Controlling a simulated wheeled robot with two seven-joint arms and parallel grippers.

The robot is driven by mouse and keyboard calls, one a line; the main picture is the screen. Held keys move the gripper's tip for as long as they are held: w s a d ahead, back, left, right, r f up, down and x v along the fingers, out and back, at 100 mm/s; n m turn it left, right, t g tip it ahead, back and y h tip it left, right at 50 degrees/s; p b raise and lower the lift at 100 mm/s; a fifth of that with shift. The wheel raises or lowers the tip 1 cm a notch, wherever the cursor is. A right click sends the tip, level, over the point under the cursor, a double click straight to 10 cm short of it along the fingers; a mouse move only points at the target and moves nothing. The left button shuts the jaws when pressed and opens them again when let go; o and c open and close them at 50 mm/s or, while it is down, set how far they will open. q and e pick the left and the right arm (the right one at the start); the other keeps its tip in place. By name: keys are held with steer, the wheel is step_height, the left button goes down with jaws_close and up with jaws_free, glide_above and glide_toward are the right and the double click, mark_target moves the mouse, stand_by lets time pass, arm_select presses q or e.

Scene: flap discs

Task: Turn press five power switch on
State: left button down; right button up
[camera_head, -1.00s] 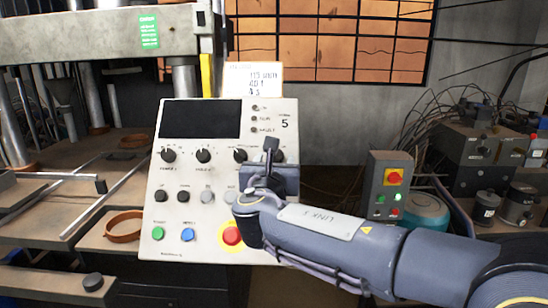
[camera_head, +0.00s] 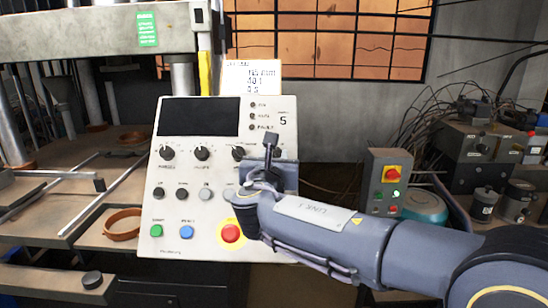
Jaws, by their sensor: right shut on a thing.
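The press control panel (camera_head: 215,210), marked 5, faces me with a dark screen, black knobs and coloured buttons. My right gripper (camera_head: 270,146) is in front of its right side, by the upper knob row. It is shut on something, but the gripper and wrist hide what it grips. The rightmost upper knob (camera_head: 280,154) is partly covered by the gripper. A small grey switch box (camera_head: 376,182) stands right of the panel. My left gripper is out of view.
A red emergency button (camera_head: 231,233) on a yellow ring sits low on the panel, close to my right wrist. A teal round object (camera_head: 424,206) and cabled equipment (camera_head: 490,145) stand at the right. A brown ring (camera_head: 122,224) lies at the left.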

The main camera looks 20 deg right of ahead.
steer(key=shift+m, duration=0.3)
steer(key=shift+w+a+r+m+g+h, duration=0.1)
steer(key=shift+m+g+h, duration=0.15)
steer(key=shift+m+h, duration=0.3)
steer(key=shift+a+m+g+h, duration=0.1)
steer(key=shift+m+g+h, duration=0.2)
steer(key=shift+m, duration=0.35)
steer(key=m+g+h+p, duration=0.1)
steer(key=m+h, duration=0.1)
steer(key=m, duration=0.1)
steer(key=shift+w+a+r+m+g+p, duration=0.1)
steer(key=shift+r+m+g+p, duration=0.05)
steer(key=shift+m+g+p, duration=0.2)
steer(key=m+g+p, duration=0.1)
steer(key=m+g+h+p, duration=0.1)
steer(key=m, duration=0.1)
steer(key=m+g+p, duration=0.1)
steer(key=m+p, duration=0.1)
steer(key=shift+w+a+r+g, duration=0.15)
steer(key=shift+w+r+g, duration=0.05)
steer(key=shift+r+g, duration=0.1)
steer(key=shift+w+f+m+g+p, duration=0.1)
steer(key=shift+f+m+g+p, duration=0.05)
steer(key=shift+m+g+p, duration=1.25)
steer(key=shift+m+t, duration=0.35)
steer(key=shift+t, duration=0.05)
steer(key=o, duration=1)
steer(key=shift+c, duration=0.2)
